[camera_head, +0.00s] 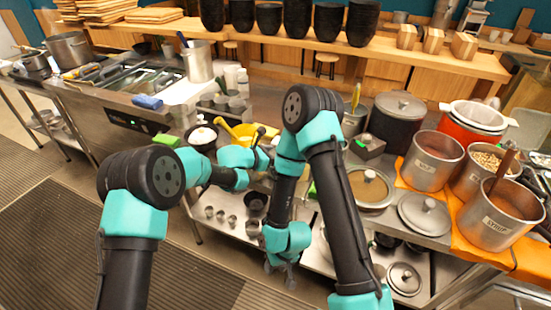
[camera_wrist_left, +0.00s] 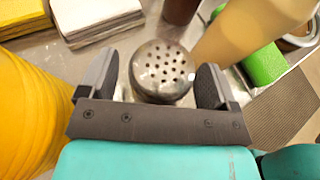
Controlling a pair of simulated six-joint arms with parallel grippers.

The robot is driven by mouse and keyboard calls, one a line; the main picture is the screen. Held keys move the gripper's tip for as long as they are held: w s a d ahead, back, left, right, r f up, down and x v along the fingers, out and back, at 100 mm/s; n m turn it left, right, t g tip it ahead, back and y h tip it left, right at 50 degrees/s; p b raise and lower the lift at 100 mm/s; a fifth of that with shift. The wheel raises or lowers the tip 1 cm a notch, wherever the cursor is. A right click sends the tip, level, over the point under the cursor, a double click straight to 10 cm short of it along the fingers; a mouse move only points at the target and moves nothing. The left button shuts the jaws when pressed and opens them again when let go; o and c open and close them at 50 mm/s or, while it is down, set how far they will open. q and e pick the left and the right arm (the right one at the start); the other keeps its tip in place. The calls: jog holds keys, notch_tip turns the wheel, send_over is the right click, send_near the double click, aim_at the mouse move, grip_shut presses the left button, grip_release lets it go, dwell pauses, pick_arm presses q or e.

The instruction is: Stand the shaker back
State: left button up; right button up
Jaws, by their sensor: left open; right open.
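The shaker (camera_wrist_left: 162,72) has a round metal top with several dark holes. In the left wrist view it stands between the two fingers of my left gripper (camera_wrist_left: 158,76). The fingers are open, one on each side of it, with a gap showing at the left finger; I cannot tell whether the right finger touches it. In the head view my arms cover that spot and I cannot make the shaker out. My right gripper (camera_head: 281,265) hangs low at the front of the counter, open, with nothing seen in it.
In the left wrist view a yellow container (camera_wrist_left: 28,115) is at the left, white napkins (camera_wrist_left: 100,18) behind, and a tan bottle (camera_wrist_left: 240,30) and green block (camera_wrist_left: 264,64) at the right. In the head view steel pots (camera_head: 433,160) and a lidded pan (camera_head: 368,186) crowd the right side.

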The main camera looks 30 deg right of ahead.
pick_arm(q)
jog(key=v, duration=1.1)
jog(key=shift+a, duration=0.25)
jog(key=a+f+n+t+y, duration=0.1)
jog(key=a+f+n+y, duration=0.1)
jog(key=a+f+n, duration=0.6)
jog(key=s+a+f+n+t+y, duration=0.15)
jog(key=a+f+n, duration=0.25)
jog(key=a+n, duration=0.7)
jog(key=a+f+n+t+y, duration=0.1)
jog(key=a+f+n+t, duration=0.1)
jog(key=a+f+n, duration=0.6)
jog(key=s+a+f+n+g+y, duration=0.2)
jog(key=s+a+f+n, duration=0.1)
jog(key=s+a+n, duration=0.8)
jog(key=s+a+f+n+g+y, duration=0.2)
jog(key=s+a+n, duration=0.9)
jog(key=n, duration=0.6)
jog(key=s+f+y, duration=0.1)
jog(key=s, duration=0.1)
jog(key=shift+s+a+f, duration=0.2)
jog(key=shift+s+f, duration=0.15)
